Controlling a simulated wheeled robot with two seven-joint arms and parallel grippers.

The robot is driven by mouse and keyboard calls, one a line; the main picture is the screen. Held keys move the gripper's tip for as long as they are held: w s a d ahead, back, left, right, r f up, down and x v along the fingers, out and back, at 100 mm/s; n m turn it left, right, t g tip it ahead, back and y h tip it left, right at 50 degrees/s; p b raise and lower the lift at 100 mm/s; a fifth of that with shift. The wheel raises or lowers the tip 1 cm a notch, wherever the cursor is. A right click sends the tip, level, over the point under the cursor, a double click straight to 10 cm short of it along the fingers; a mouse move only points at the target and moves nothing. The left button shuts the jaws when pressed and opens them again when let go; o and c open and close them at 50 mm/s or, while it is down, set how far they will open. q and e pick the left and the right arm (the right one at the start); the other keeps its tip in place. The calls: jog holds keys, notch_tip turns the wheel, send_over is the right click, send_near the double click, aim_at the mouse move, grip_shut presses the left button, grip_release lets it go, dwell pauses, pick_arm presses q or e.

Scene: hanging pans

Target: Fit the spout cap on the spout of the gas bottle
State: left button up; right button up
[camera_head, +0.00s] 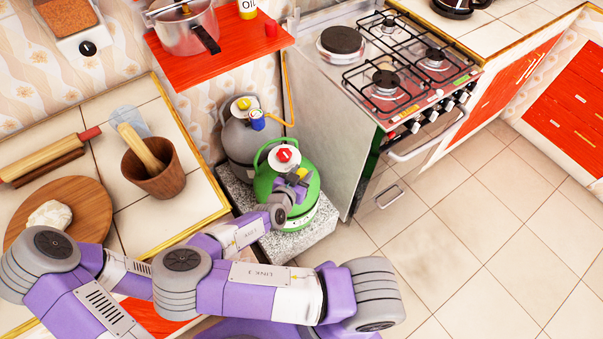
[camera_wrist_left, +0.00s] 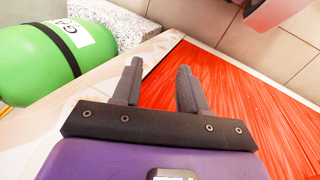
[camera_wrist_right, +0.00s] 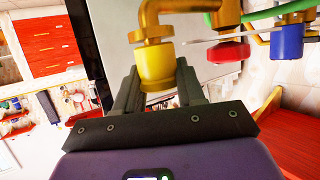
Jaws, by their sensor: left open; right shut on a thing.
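The green gas bottle (camera_head: 306,208) stands on a speckled slab, with a red and white valve knob (camera_head: 284,155) on top. Its brass spout (camera_wrist_right: 160,8) bends down in the right wrist view. The yellow spout cap (camera_wrist_right: 157,65) is at the spout's lower end, between the fingers of my right gripper (camera_wrist_right: 155,92). My right gripper (camera_head: 300,179) is shut on the cap beside the bottle's top. I cannot tell whether the cap is fully seated. My left gripper (camera_wrist_left: 158,80) is open and empty over a red panel; the green bottle also shows there (camera_wrist_left: 35,65).
A grey gas bottle (camera_head: 240,138) with a blue regulator (camera_head: 258,120) and orange hose stands behind the green one. The stove (camera_head: 340,120) is close on the right. The counter at left holds a mortar (camera_head: 157,180) and board (camera_head: 88,205). Floor at right is clear.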

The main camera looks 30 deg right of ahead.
pick_arm(q)
jog(key=shift+f, duration=0.2)
pick_arm(e)
jog(key=shift+f, duration=0.25)
dwell(0.3)
jog(key=o, duration=1.1)
